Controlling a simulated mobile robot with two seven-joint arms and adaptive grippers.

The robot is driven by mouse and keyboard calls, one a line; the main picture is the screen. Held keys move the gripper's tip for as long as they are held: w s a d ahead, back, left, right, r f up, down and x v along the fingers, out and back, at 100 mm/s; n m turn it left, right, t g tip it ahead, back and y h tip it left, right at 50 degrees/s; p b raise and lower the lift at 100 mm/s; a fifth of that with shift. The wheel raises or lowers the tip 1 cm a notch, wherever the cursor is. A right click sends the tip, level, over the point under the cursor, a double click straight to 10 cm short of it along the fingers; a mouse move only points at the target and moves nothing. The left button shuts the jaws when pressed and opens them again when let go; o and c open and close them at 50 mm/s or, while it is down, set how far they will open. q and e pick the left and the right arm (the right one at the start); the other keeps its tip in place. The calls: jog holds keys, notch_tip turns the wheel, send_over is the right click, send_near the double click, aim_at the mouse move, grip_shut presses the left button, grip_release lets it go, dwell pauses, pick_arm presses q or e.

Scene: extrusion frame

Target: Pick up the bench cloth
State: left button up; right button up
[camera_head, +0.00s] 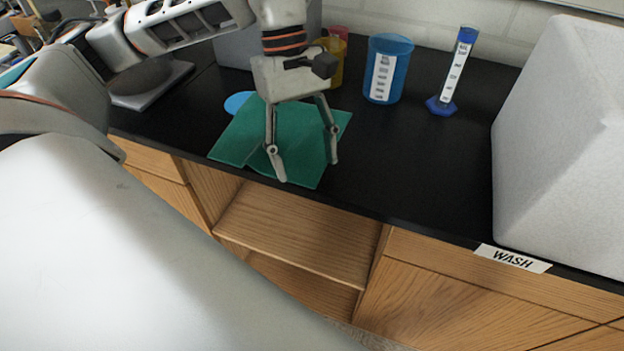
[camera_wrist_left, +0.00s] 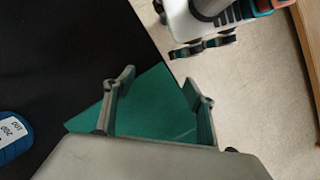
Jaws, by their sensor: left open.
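The bench cloth (camera_head: 300,122), green and flat, lies on the black bench top near its front edge, with a fold or overlapping layer at its front. My left gripper (camera_head: 306,168) points down over the cloth with its two fingers apart and nothing between them. Whether the fingertips touch the cloth cannot be told. In the left wrist view the cloth (camera_wrist_left: 155,100) shows between and beyond the open fingers (camera_wrist_left: 158,82); the gripper body hides part of it.
A blue disc (camera_head: 238,102) shows at the cloth's back left corner. Behind stand a yellow container (camera_head: 334,68), a blue labelled beaker (camera_head: 388,70) and a blue-based cylinder (camera_head: 452,72). A large pale block (camera_head: 565,140) stands at the right, above a WASH label (camera_head: 512,258). Bench right of the cloth is clear.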

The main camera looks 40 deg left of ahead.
pick_arm(q)
jog(key=shift+d+f, duration=0.1)
jog(key=shift+f, duration=0.35)
jog(key=shift+s+d+f+b, duration=0.15)
jog(key=shift+f+b, duration=0.1)
jog(key=shift+b, duration=0.05)
pick_arm(e)
jog(key=shift+w+d+r, duration=0.15)
jog(key=shift+w+r, duration=0.05)
jog(key=shift+w, duration=0.25)
pick_arm(q)
jog(key=shift+f, duration=0.1)
pick_arm(e)
jog(key=shift+f, duration=0.15)
pick_arm(q)
jog(key=shift+f, duration=0.15)
jog(key=shift+s, duration=0.1)
jog(key=c, duration=1.1)
grip_shut()
pick_arm(e)
jog(key=shift+s+f, duration=0.15)
